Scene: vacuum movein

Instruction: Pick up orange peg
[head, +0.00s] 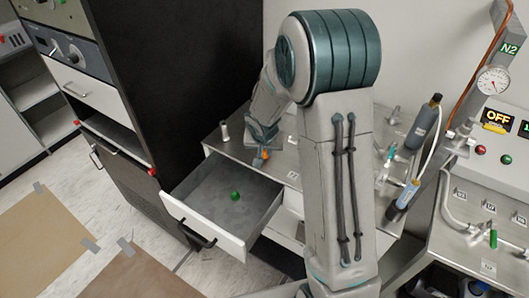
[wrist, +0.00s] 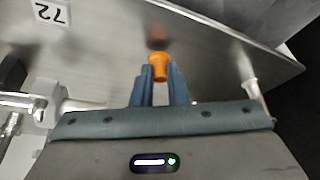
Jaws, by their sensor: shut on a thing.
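The orange peg (wrist: 159,66) is between the two fingertips of my gripper (wrist: 157,82) in the wrist view. The gripper is shut on it. Its orange reflection shows in the metal surface in front of it. In the head view the peg (head: 264,154) is a small orange spot just below the end of my arm, over the metal bench top. Most of my gripper is hidden by the arm there. I cannot tell whether the peg still touches the bench top.
A black cabinet (head: 150,75) stands to the left. A dark bottle (head: 424,122) and fittings are on the bench at right, beside a control panel (head: 505,130). A "72" label (wrist: 52,12) lies on the metal surface.

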